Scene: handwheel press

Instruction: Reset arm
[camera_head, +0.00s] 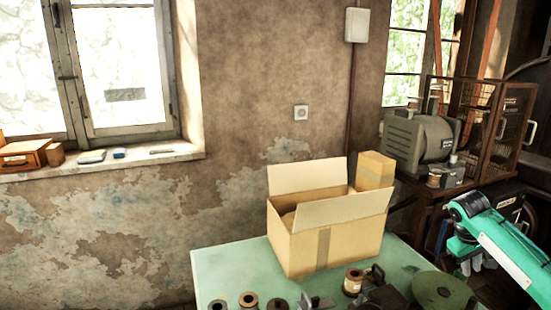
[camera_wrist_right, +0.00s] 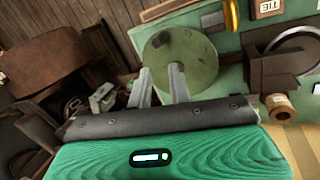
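My right arm comes in at the right edge of the head view in green and black. My right gripper (camera_head: 477,265) hangs to the right of the green table (camera_head: 231,262), pointing down. In the right wrist view the two grey fingers of the right gripper (camera_wrist_right: 160,82) stand apart with nothing between them. A round green disc (camera_wrist_right: 184,48) lies beyond the fingertips and shows through the gap. The same disc (camera_head: 443,291) lies on the table's right front part in the head view. My left gripper is in neither view.
An open cardboard box (camera_head: 337,247) stands on the table, with a smaller closed carton (camera_head: 375,170) behind it. Spools and small metal parts (camera_head: 353,281) line the front edge. A grey machine (camera_head: 418,138) and wire cage (camera_head: 497,115) stand at the back right.

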